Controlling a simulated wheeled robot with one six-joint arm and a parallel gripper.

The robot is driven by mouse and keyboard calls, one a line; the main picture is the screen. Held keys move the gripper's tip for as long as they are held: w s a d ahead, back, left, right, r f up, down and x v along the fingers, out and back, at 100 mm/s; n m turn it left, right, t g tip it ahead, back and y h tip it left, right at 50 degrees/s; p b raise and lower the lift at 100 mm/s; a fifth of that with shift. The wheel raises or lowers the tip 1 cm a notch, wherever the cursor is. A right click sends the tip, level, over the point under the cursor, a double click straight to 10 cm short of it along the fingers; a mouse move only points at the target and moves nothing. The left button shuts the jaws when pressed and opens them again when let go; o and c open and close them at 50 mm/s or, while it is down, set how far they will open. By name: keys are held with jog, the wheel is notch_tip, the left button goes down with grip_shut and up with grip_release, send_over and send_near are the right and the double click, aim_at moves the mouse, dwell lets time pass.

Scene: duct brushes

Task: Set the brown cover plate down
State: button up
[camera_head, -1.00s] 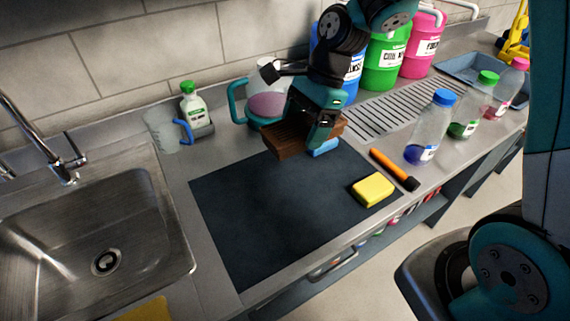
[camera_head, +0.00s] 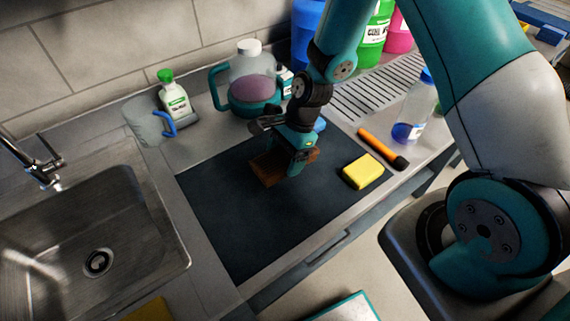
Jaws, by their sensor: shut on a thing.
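The brown cover plate (camera_head: 267,169) is a brown block-like piece in the middle of the head camera view, at the upper part of the dark mat (camera_head: 235,225). My gripper (camera_head: 291,165) is shut on it from above, and parts of the plate show on both sides of the fingers. The plate is tilted in the picture. I cannot tell whether its underside touches the mat or is slightly above it.
A yellow sponge (camera_head: 363,171) and an orange-handled brush (camera_head: 380,147) lie right of my gripper. A teal-handled jug (camera_head: 252,92) and a green-capped bottle (camera_head: 173,96) stand behind. The sink (camera_head: 90,240) is at left. The mat's front part is clear.

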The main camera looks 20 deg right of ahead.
aim_at(285, 167)
jog(key=shift+f, duration=2)
jog(key=shift+f, duration=0.15)
jog(key=o, duration=1)
